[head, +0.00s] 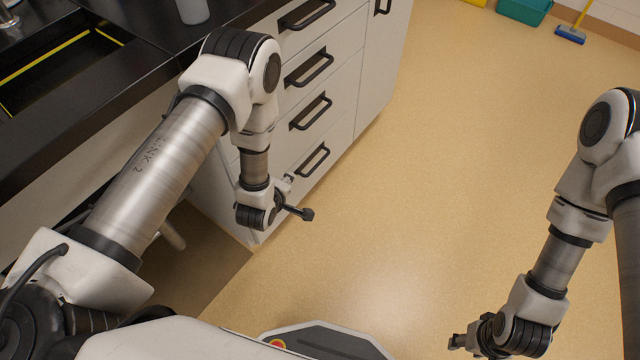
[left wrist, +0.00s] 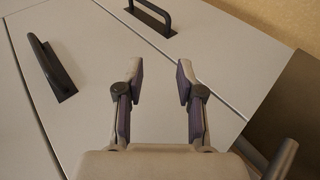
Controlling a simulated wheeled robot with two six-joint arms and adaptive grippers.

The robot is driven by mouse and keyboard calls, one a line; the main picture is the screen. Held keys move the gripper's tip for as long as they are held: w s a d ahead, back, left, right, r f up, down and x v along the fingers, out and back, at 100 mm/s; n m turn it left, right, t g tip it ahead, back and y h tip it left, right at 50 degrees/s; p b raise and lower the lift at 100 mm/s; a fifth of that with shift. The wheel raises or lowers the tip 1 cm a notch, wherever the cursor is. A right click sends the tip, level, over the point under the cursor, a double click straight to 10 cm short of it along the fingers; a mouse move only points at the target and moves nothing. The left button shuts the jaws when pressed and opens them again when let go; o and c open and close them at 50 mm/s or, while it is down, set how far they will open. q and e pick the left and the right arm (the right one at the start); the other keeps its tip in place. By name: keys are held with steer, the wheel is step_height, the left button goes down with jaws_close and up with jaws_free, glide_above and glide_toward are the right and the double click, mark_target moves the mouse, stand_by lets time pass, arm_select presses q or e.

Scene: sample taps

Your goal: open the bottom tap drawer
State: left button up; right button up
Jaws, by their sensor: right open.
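The bottom tap drawer (head: 296,187) is the lowest white front in the cabinet, with a black bar handle (head: 313,160). It looks flush with the fronts above. My left gripper (head: 298,197) is low, near the cabinet's front lower corner, to the lower left of that handle. In the left wrist view its two fingers (left wrist: 160,82) are apart with only white drawer front beyond. The handle nearest the floor (left wrist: 152,16) lies beyond the fingertips, untouched; another handle (left wrist: 50,68) is to the left. My right gripper (head: 458,342) is open and empty over the floor.
More drawer handles (head: 308,68) stick out above the bottom one. A black counter (head: 140,35) with a sink tops the cabinet. The tan floor (head: 430,170) right of the drawers is clear. A teal bin (head: 524,11) and a blue broom (head: 570,34) are far off.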

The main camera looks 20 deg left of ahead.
arm_select(q)
steer(key=w+d+f+n+t+b, duration=0.1)
steer(key=w+f+n+t+b, duration=0.25)
steer(key=w+f+b, duration=0.4)
steer(key=n+t+b, duration=0.2)
steer(key=n+b, duration=0.4)
steer(key=b, duration=0.2)
glide_toward(319, 162)
steer(key=w+f, duration=0.2)
steer(key=w, duration=0.1)
steer(key=shift+m+h, duration=0.25)
steer(key=shift+h, duration=0.05)
steer(key=b+x, duration=0.1)
steer(key=x, duration=0.1)
steer(key=b+x, duration=0.1)
steer(key=x, duration=0.1)
steer(key=b+x, duration=0.1)
steer(key=x, duration=0.1)
steer(key=shift+w+a+r, duration=0.1)
steer(key=shift+w+r, duration=0.1)
steer(key=shift+w, duration=0.25)
arm_select(e)
step_height(319, 162, down, 23)
steer(key=shift+r, duration=0.2)
arm_select(q)
jaws_close()
